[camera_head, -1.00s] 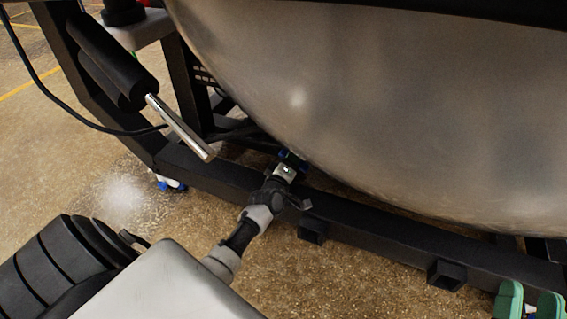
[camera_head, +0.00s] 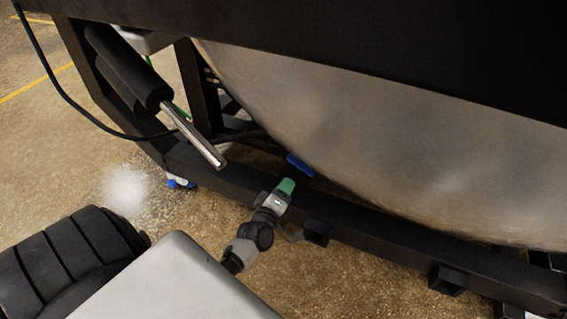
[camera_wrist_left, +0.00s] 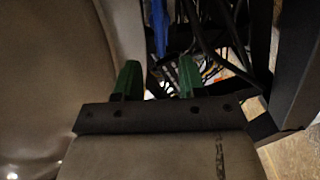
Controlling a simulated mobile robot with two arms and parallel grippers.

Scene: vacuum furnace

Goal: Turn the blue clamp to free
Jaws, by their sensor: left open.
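The blue clamp (camera_head: 300,165) is a small blue bar in the head view, under the curved metal vessel and just above the dark frame beam. It also shows in the left wrist view as a narrow blue strip (camera_wrist_left: 159,30), beyond the fingertips and between them in the picture. My left gripper (camera_head: 287,186), with green fingers, is a little below and left of the clamp in the head view, apart from it. In the left wrist view its two green fingers (camera_wrist_left: 157,80) stand apart with nothing between them. My right gripper is not in view.
The large curved metal vessel (camera_head: 330,120) is close above the clamp. The dark frame beam (camera_head: 365,225) runs below it. A black cylinder with a metal rod (camera_head: 195,135) juts out at left. Dark cables (camera_wrist_left: 205,45) hang beyond the fingers. Open floor lies at left.

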